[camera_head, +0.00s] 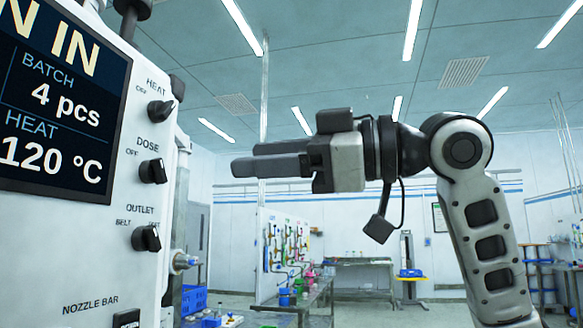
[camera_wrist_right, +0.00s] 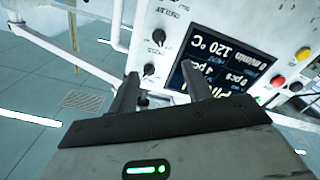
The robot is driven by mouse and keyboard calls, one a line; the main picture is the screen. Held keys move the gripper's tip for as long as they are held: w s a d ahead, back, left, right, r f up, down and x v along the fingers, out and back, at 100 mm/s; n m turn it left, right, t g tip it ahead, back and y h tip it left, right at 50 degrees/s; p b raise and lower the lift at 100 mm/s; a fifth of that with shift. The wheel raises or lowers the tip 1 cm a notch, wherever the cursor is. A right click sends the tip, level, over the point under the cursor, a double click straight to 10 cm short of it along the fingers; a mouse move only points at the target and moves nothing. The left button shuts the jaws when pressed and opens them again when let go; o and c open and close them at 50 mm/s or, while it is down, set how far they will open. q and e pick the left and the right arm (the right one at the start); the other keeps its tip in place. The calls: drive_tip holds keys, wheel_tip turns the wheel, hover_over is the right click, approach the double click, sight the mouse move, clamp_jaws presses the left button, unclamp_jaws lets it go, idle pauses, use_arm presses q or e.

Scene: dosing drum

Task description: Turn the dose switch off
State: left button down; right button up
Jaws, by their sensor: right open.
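The dose switch (camera_head: 153,171) is a black knob on the white panel, under the label DOSE with OFF at its upper left. Which way it is set I cannot tell. My right gripper (camera_head: 242,158) is open and empty. It points left at the panel from the right, at about the height of the dose switch, with a clear gap between. Its fingers also show in the right wrist view (camera_wrist_right: 159,73). My left gripper is out of view.
The heat knob (camera_head: 161,110) sits above the dose switch and the outlet knob (camera_head: 146,238) below it. A dark display (camera_head: 60,100) fills the panel's left. A metal fitting (camera_head: 183,262) sticks out at the panel's right edge. The air before the panel is free.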

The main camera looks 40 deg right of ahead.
drive_tip(key=shift+v, duration=1.35)
